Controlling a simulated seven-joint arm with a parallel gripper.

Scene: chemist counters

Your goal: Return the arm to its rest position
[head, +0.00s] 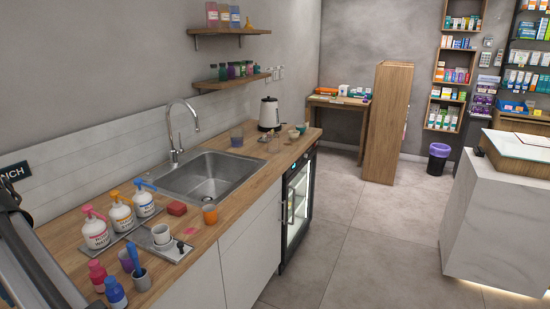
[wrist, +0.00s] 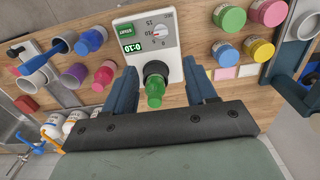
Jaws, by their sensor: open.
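In the wrist view my gripper (wrist: 159,68) has its two blue fingers spread apart, one on each side of a green bottle (wrist: 154,93). The bottle sits at the black round holder of a small white device (wrist: 138,36) with a dial and a green 0:10 display. I see a gap between the bottle and each finger, and nothing is held. The height of the fingers relative to the bottle is hard to tell. The gripper, green bottle and device do not show in the head view.
Near the gripper are pink (wrist: 234,18), yellow and green jars, a blue bottle (wrist: 91,40) and a red bottle (wrist: 104,75). In the head view the wooden counter (head: 237,178) holds a sink (head: 205,180), pump bottles and cups. The grey floor is open to the right.

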